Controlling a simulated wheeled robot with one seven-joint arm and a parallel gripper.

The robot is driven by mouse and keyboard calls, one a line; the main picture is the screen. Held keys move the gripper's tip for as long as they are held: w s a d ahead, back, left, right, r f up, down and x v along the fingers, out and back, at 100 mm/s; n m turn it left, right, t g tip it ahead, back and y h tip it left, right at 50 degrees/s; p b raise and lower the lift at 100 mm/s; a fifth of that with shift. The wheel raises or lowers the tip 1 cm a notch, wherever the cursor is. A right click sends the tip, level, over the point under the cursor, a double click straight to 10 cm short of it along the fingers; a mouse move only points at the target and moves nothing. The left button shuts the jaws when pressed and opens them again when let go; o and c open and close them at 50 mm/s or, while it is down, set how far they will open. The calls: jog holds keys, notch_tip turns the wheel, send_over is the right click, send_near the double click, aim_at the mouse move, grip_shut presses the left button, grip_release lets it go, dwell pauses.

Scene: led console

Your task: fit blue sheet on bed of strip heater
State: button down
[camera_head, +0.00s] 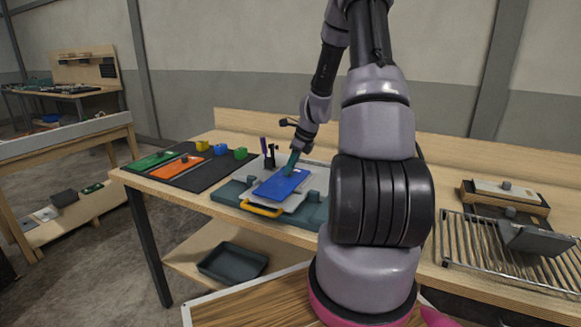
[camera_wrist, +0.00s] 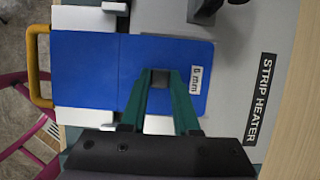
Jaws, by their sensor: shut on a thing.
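The blue sheet (camera_head: 281,184) lies flat over the pale bed of the strip heater (camera_head: 230,196) in the head view. In the wrist view the sheet (camera_wrist: 85,68) carries a "6 mm" label, and pale bed surface shows along its edges. The heater's grey panel (camera_wrist: 240,60) bears the words "STRIP HEATER". My gripper (camera_head: 290,170) comes down on the sheet from above. In the wrist view its green fingers (camera_wrist: 160,82) are shut on a small grey block on the sheet. Whether the sheet rests fully on the bed cannot be told.
A yellow handle (camera_head: 262,209) runs along the heater's front. To the left, a dark mat (camera_head: 205,175) holds green and orange sheets and several coloured blocks. A wire rack (camera_head: 500,250) stands at the right. A dark tray (camera_head: 232,262) sits on the lower shelf.

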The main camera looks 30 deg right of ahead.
jog(key=shift+f, duration=0.55)
dwell(0.4)
jog(key=c, duration=0.6)
grip_release()
jog(key=v, duration=1)
jog(key=shift+s+r, duration=0.1)
jog(key=shift+r, duration=0.3)
